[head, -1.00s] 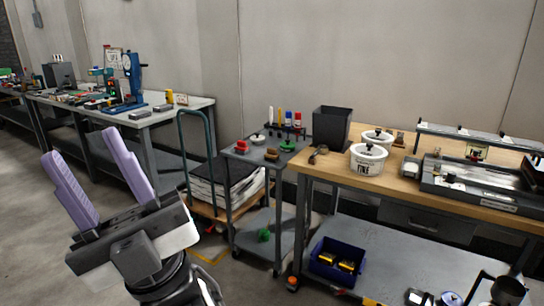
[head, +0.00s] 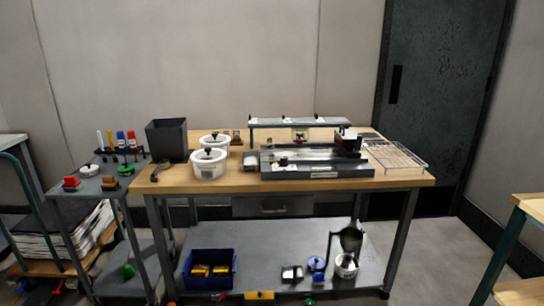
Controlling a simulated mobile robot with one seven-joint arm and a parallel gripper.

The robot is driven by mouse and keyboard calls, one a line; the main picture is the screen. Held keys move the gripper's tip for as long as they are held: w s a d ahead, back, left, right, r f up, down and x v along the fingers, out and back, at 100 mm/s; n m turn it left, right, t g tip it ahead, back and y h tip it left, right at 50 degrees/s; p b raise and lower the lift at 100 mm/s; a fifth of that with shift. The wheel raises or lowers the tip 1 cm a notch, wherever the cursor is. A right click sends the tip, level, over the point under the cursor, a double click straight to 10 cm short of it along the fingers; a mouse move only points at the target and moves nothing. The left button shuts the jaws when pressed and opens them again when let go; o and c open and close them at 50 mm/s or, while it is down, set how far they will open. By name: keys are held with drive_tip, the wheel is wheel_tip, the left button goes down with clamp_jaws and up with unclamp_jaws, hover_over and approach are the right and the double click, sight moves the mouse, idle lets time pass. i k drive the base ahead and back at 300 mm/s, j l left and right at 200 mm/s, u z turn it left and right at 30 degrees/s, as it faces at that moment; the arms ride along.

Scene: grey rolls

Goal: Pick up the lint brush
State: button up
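I cannot make out the lint brush with certainty. A small brown block-like item (head: 110,183), possibly a brush, lies on the grey cart's top at the left. A dark item with a round end (head: 160,170) lies at the bench's left end. My gripper is out of view.
The wooden bench (head: 400,181) holds a black bin (head: 167,139), white lidded pots (head: 209,163) and a flat machine (head: 317,171). Its lower shelf carries a blue crate (head: 210,268). The grey cart (head: 75,190) stands close on the left. Another table (head: 530,205) edges in right.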

sight(110, 185)
drive_tip(key=u, duration=0.55)
drive_tip(key=i+l+u, duration=0.1)
drive_tip(key=i+u, duration=0.4)
drive_tip(key=i+l+u, duration=0.2)
drive_tip(key=u, duration=0.25)
drive_tip(key=i+l+u, duration=0.35)
drive_tip(key=i+l, duration=0.7)
drive_tip(key=l, duration=0.15)
drive_tip(key=i+l, duration=0.25)
drive_tip(key=l, duration=0.15)
drive_tip(key=i+l, duration=0.3)
drive_tip(key=l+u, duration=0.05)
drive_tip(key=l, duration=0.05)
